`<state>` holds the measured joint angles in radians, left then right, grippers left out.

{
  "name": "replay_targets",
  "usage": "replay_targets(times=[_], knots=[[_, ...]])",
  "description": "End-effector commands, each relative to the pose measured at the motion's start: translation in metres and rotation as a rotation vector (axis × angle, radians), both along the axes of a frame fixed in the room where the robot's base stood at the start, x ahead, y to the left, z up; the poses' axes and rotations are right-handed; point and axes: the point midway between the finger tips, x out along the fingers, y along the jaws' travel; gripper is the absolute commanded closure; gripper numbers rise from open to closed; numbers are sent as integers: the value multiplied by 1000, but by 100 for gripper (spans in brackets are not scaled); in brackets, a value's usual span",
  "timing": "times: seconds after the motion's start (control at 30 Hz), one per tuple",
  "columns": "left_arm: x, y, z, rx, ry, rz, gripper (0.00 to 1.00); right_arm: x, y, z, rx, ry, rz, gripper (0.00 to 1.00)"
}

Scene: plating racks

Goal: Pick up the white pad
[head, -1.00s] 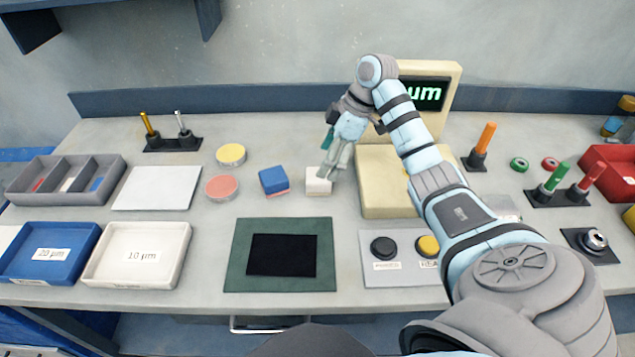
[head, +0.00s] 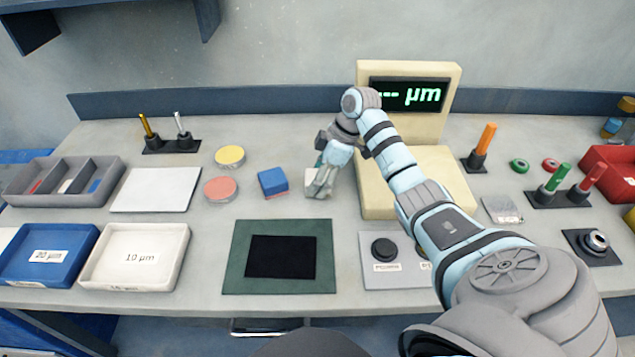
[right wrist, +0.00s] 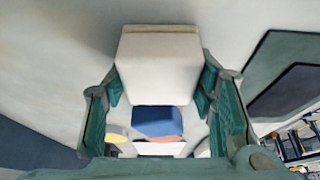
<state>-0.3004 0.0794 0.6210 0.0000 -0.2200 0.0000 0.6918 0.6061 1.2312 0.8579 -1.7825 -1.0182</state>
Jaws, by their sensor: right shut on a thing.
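The white pad (head: 311,176) is a small pale block on the bench, right of the blue pad (head: 272,180), and is largely hidden by my right gripper (head: 319,183) in the head view. In the right wrist view, the white pad (right wrist: 158,65) sits between the two green-lined fingers of my right gripper (right wrist: 160,88), which is shut on it. I cannot tell whether the pad is clear of the bench. My left gripper is not in view.
The yellow disc (head: 230,156) and red disc (head: 220,189) lie further left. The cream gauge with a lit display (head: 408,94) stands close on the right. The green mat with a black centre (head: 234,272) lies in front. Bench between is bare.

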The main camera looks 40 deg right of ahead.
Motion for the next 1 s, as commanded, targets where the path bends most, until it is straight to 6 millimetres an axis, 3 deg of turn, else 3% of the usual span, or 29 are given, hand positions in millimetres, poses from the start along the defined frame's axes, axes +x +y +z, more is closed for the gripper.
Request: replay_targets(times=[0.27,0.43,0.57,0.67,0.8,1.0], knots=[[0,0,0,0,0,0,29,0,0,2,-1,-1,0,78],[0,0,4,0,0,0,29,1,0,22,-1,-2,0,78],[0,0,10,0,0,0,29,1,-1,60,-2,-6,0,78],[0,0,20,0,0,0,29,1,0,103,-1,-6,1,78],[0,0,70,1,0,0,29,0,0,163,0,0,-1,78],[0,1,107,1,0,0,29,0,0,199,0,0,0,78]])
